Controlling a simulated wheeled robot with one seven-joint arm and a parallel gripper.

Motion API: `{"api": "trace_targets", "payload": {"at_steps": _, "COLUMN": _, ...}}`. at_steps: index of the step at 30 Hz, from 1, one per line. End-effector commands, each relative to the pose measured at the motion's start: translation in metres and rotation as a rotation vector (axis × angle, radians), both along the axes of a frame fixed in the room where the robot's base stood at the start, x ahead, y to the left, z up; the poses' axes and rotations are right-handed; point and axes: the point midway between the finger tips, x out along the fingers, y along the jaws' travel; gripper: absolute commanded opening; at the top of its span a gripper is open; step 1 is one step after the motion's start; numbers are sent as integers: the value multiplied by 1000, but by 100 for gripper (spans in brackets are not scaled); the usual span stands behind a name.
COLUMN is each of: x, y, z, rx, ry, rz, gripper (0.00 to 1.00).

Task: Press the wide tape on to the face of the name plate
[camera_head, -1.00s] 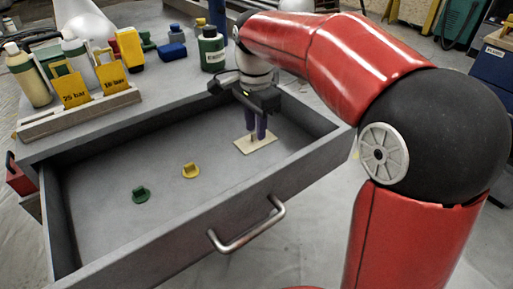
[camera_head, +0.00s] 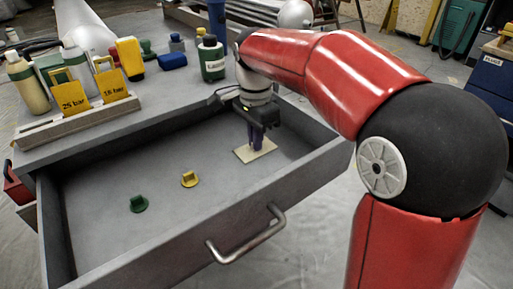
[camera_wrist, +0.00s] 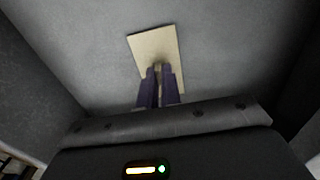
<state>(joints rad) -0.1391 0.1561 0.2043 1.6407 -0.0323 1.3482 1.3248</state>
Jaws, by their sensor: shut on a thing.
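A flat beige rectangular piece (camera_head: 265,151), which looks like the wide tape, lies on the drawer floor near its back right. It also shows in the wrist view (camera_wrist: 150,45). A small tan upright tab (camera_wrist: 158,67) stands on it. My gripper (camera_head: 256,148) points down at the piece, and its dark purple fingers (camera_wrist: 158,78) are shut on the tab. The fingers hide part of the piece. I cannot pick out the name plate with certainty in either view.
The open grey drawer (camera_head: 105,250) has walls around my gripper and a front handle (camera_head: 246,240). Bottles, a rack (camera_head: 80,121) and a blue block (camera_head: 173,61) stand on the bench top behind.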

Motion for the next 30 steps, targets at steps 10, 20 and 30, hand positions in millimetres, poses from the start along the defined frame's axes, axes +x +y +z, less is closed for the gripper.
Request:
{"api": "trace_targets", "payload": {"at_steps": 10, "x": 0, "y": 0, "z": 15, "rx": 0, "ry": 0, "rz": 0, "gripper": 0}}
{"api": "trace_targets", "payload": {"at_steps": 20, "x": 0, "y": 0, "z": 28, "rx": 0, "ry": 0, "rz": 0, "gripper": 0}}
{"api": "trace_targets", "payload": {"at_steps": 30, "x": 0, "y": 0, "z": 42, "rx": 0, "ry": 0, "rz": 0, "gripper": 0}}
